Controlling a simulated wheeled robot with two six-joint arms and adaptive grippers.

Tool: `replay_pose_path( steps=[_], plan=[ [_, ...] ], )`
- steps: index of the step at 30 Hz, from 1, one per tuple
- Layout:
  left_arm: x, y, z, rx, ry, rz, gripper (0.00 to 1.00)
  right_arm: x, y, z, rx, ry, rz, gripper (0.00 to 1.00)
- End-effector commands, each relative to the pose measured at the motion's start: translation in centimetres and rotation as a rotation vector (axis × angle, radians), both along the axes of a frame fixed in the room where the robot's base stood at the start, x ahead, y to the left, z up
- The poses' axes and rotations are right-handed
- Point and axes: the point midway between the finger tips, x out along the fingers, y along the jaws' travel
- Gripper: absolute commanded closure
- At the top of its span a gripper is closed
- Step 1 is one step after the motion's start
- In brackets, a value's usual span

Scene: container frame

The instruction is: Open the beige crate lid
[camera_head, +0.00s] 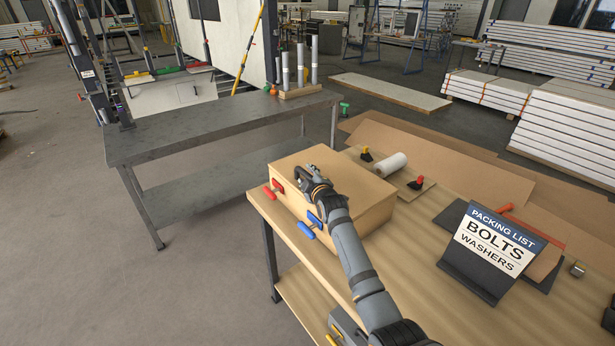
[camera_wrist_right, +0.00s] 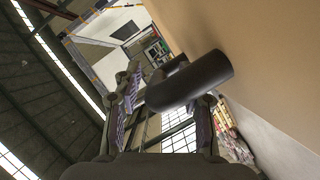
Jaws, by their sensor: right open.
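The beige crate (camera_head: 369,200) stands on the near wooden table, and its flat lid (camera_head: 335,164) looks closed. A red latch (camera_head: 270,191) and a blue latch (camera_head: 306,230) show on its front side. My right gripper (camera_head: 302,177) is over the crate's left front part, by the lid edge. In the right wrist view the gripper (camera_wrist_right: 165,90) is open, with a dark cylindrical bar (camera_wrist_right: 190,82) across the space between its fingers. A beige crate surface (camera_wrist_right: 265,60) fills the right of that view. I cannot tell whether the fingers touch the bar. My left gripper is out of view.
A packing list sign (camera_head: 490,245) stands on the table at right. A white roll (camera_head: 390,165) and small red and yellow items lie behind the crate. A grey metal table (camera_head: 220,125) stands at left, across a floor gap.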

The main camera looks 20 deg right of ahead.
Motion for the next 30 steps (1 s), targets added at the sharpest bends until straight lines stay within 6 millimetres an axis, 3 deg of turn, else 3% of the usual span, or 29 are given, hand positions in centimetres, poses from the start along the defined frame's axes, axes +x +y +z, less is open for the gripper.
replay_pose_path(
  steps=[1, 10, 23, 30],
  plan=[
    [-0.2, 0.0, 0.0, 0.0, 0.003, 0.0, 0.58, 0.0, 0.0, 0.0, 0.0, 0.0, 0.0, 0.59],
    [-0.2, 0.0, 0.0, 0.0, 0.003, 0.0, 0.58, 0.0, 0.0, 0.0, 0.0, 0.0, 0.0, 1.0],
    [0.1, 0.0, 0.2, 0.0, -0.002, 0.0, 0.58, 0.0, 0.0, 0.2, 0.005, 0.002, 0.0, 1.0],
    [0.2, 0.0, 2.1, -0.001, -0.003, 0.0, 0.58, 0.2, -0.6, 2.6, 0.073, 0.025, -0.001, 1.0]
  ],
)
